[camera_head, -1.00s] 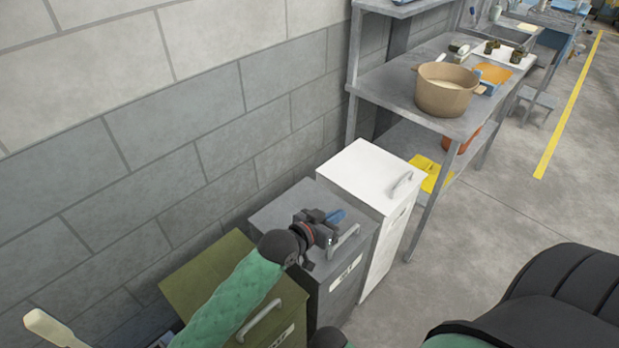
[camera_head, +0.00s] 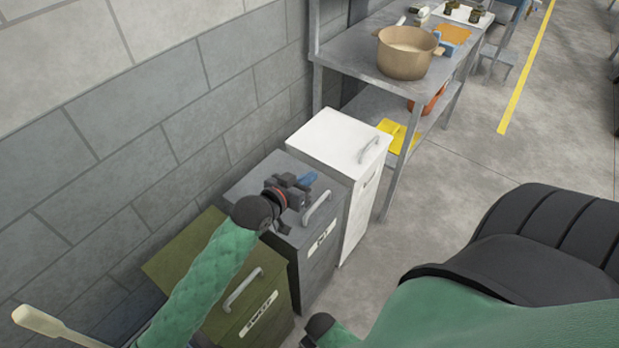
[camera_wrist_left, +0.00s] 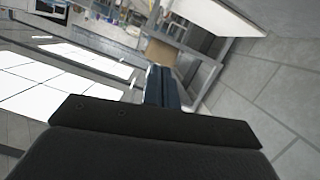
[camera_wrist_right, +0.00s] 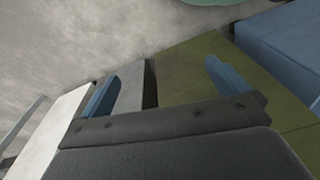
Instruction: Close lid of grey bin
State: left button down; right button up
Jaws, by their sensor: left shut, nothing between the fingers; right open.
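The grey bin stands between the green and white bins in the head view, and its grey lid (camera_head: 260,172) looks flat and down on the body. Its handle (camera_head: 317,208) is at the front of the top. My left gripper (camera_head: 307,180) is over the lid, just behind the handle, with its blue fingers together and empty; I cannot tell whether it touches. The shut fingers also show in the left wrist view (camera_wrist_left: 161,85). My right gripper (camera_wrist_right: 158,82) is open and empty in the right wrist view, facing the bins; its fingers are not clear in the head view.
A white bin (camera_head: 335,138) is right of the grey one, an olive-green bin (camera_head: 185,250) left. A metal table (camera_head: 360,55) with a tan pot (camera_head: 405,55) stands beyond. The block wall (camera_head: 190,90) is close behind the bins. Open floor (camera_head: 470,150) lies to the right.

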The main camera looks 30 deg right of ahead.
pick_arm(q)
jog(key=b+v, duration=0.2)
jog(key=v, duration=0.7)
jog(key=shift+s+b, duration=0.35)
jog(key=shift+s, duration=0.05)
pick_arm(e)
jog(key=w+a+r, duration=0.1)
jog(key=w+r, duration=0.2)
jog(key=r, duration=0.9)
jog(key=shift+a+r, duration=0.25)
jog(key=shift+r, duration=0.15)
jog(key=shift+a, duration=0.1)
